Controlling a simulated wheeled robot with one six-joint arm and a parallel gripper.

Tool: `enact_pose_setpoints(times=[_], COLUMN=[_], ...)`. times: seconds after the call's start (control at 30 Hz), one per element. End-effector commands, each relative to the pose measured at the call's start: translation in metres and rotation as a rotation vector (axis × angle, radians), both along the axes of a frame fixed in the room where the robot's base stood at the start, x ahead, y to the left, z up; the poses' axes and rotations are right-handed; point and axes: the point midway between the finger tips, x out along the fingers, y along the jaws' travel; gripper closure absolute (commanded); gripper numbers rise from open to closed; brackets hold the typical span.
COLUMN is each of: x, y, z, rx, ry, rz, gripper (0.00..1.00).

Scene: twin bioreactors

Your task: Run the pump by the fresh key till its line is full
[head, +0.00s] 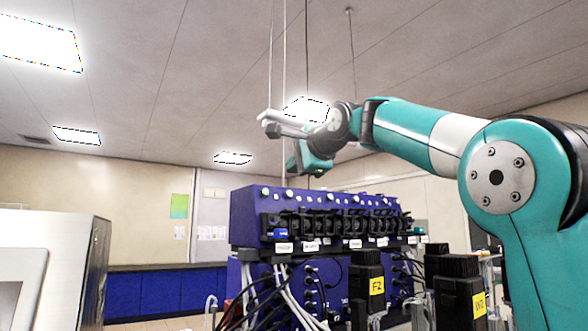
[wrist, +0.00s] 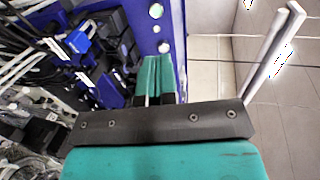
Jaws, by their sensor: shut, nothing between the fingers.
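The blue-violet pump unit (head: 242,222) stands below my arm, with a row of black pump heads along its front. Small round keys (head: 289,195) run along its upper face; the leftmost looks greenish. In the wrist view some keys (wrist: 157,28) show on the blue panel, just beyond my gripper (wrist: 155,62). The teal fingers are shut together and empty, pointing at the panel. In the head view my gripper (head: 294,169) hangs above the unit's upper left part. Contact with a key cannot be told. The key lettering is too small to read, and the fill of the lines cannot be made out.
Black-capped bottles with yellow labels (head: 377,286) stand in front of the unit at the right. Cables and tubes (head: 285,290) hang below the pump heads. A white cabinet (head: 92,275) stands at the left. Thin vertical lines hang from the ceiling near my wrist.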

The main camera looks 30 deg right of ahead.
Motion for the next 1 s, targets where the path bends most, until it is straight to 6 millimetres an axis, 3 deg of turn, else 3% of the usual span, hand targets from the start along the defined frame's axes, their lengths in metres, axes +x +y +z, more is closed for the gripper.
enact_pose_setpoints(times=[1.0], x=[0.056], y=[0.001], z=[-0.014], rx=[0.000], ry=[0.002], rz=[0.001], gripper=[1.00])
